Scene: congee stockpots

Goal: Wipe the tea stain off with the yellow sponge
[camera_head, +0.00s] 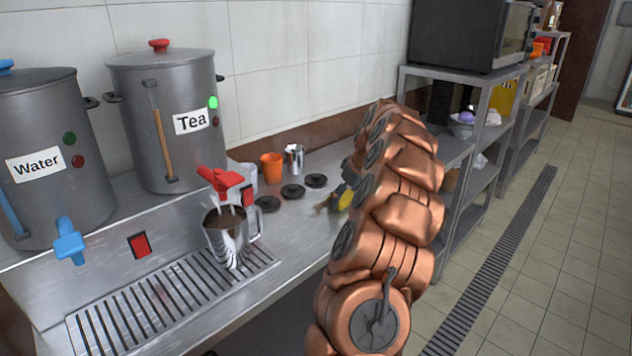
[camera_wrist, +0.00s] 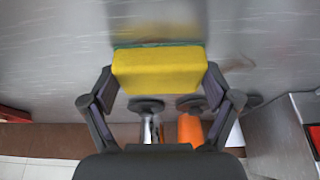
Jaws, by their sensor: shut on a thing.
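My gripper (camera_wrist: 160,82) is shut on the yellow sponge (camera_wrist: 158,69), one finger on each side of it. The sponge has a green layer along its far edge, close to the steel counter; I cannot tell if it touches. A faint brown smear, the tea stain (camera_wrist: 238,62), shows on the counter just right of the sponge in the wrist view. In the head view my gripper (camera_head: 348,180) is low over the counter, partly hidden by my arm, and a bit of the yellow sponge (camera_head: 342,197) shows.
A tea pot (camera_head: 165,120) and a water pot (camera_head: 45,160) stand on the left. A steel jug (camera_head: 228,240) of brown liquid stands under the red tap. An orange cup (camera_head: 271,167), a metal cup (camera_head: 294,158) and black discs (camera_head: 292,191) lie behind my gripper. Shelves (camera_head: 480,185) stand right.

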